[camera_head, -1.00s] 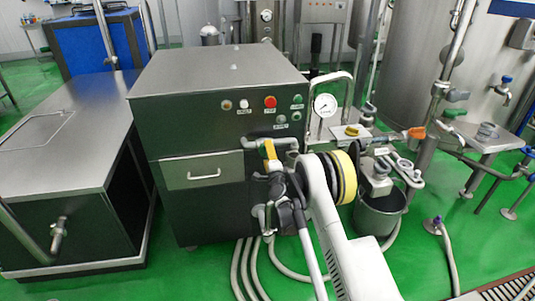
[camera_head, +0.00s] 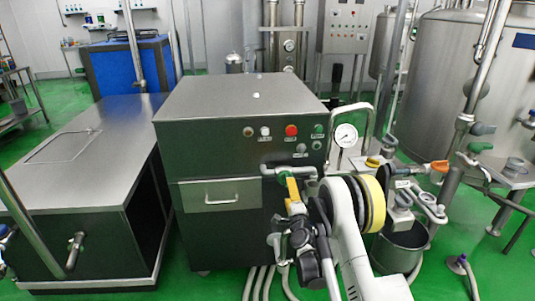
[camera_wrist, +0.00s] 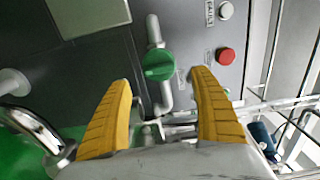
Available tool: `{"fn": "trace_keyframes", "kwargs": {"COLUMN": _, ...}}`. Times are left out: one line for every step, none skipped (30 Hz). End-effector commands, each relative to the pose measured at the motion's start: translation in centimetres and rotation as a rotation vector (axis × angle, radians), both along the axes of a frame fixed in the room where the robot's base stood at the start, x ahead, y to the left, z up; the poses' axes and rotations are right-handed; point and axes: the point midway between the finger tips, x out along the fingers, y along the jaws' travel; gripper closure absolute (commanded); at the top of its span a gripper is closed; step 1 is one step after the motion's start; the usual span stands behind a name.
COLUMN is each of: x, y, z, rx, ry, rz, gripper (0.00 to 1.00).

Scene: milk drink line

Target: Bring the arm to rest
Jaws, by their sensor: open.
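My gripper (camera_wrist: 162,115) shows in the wrist view with its two yellow fingers spread apart and nothing between them. It also shows in the head view (camera_head: 293,188), in front of the dark cabinet (camera_head: 225,225). A green valve knob (camera_wrist: 158,64) on a grey pipe lies beyond the fingertips, apart from them. In the head view the knob (camera_head: 282,178) is partly hidden behind my gripper. My arm reaches in from the lower right.
The cabinet front carries a red button (camera_head: 291,131) and a drawer handle (camera_head: 221,199). A pressure gauge (camera_head: 346,135) and a grey bucket (camera_head: 400,247) stand to the right. A low steel-topped unit (camera_head: 75,160) is at left. Hoses lie on the green floor.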

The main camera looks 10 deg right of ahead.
Motion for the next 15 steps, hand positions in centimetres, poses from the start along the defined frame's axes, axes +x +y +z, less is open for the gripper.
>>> {"fn": "trace_keyframes", "kwargs": {"x": 0.1, "y": 0.1, "z": 0.6, "rx": -0.011, "ry": 0.005, "rz": 0.006, "gripper": 0.26}}
{"fn": "trace_keyframes", "kwargs": {"x": 0.1, "y": 0.3, "z": 1.2, "rx": -0.023, "ry": 0.01, "rz": 0.011, "gripper": 0.26}}
{"fn": "trace_keyframes", "kwargs": {"x": 0.1, "y": 0.5, "z": 2.2, "rx": -0.047, "ry": 0.018, "rz": 0.021, "gripper": 0.26}}
{"fn": "trace_keyframes", "kwargs": {"x": 0.1, "y": 0.8, "z": 3.1, "rx": -0.069, "ry": 0.026, "rz": 0.032, "gripper": 0.26}}
{"fn": "trace_keyframes", "kwargs": {"x": 0.1, "y": 1.0, "z": 4.2, "rx": -0.094, "ry": 0.036, "rz": 0.044, "gripper": 0.26}}
{"fn": "trace_keyframes", "kwargs": {"x": 0.0, "y": 1.5, "z": 5.7, "rx": -0.136, "ry": 0.053, "rz": 0.063, "gripper": 0.26}}
{"fn": "trace_keyframes", "kwargs": {"x": -0.3, "y": 1.8, "z": 7.0, "rx": -0.169, "ry": 0.066, "rz": 0.078, "gripper": 0.26}}
{"fn": "trace_keyframes", "kwargs": {"x": -0.6, "y": 2.1, "z": 8.3, "rx": -0.205, "ry": 0.079, "rz": 0.094, "gripper": 0.26}}
{"fn": "trace_keyframes", "kwargs": {"x": -1.1, "y": 2.5, "z": 9.9, "rx": -0.254, "ry": 0.1, "rz": 0.117, "gripper": 0.26}}
{"fn": "trace_keyframes", "kwargs": {"x": -1.5, "y": 2.8, "z": 11.1, "rx": -0.292, "ry": 0.115, "rz": 0.134, "gripper": 0.26}}
{"fn": "trace_keyframes", "kwargs": {"x": -2.1, "y": 3.1, "z": 12.3, "rx": -0.327, "ry": 0.13, "rz": 0.15, "gripper": 0.26}}
{"fn": "trace_keyframes", "kwargs": {"x": -2.9, "y": 3.4, "z": 13.7, "rx": -0.376, "ry": 0.149, "rz": 0.172, "gripper": 0.26}}
{"fn": "trace_keyframes", "kwargs": {"x": -3.7, "y": 3.7, "z": 14.7, "rx": -0.414, "ry": 0.165, "rz": 0.19, "gripper": 0.26}}
{"fn": "trace_keyframes", "kwargs": {"x": -4.5, "y": 3.9, "z": 15.6, "rx": -0.449, "ry": 0.181, "rz": 0.207, "gripper": 0.26}}
{"fn": "trace_keyframes", "kwargs": {"x": -5.6, "y": 4.1, "z": 16.8, "rx": -0.498, "ry": 0.201, "rz": 0.229, "gripper": 0.26}}
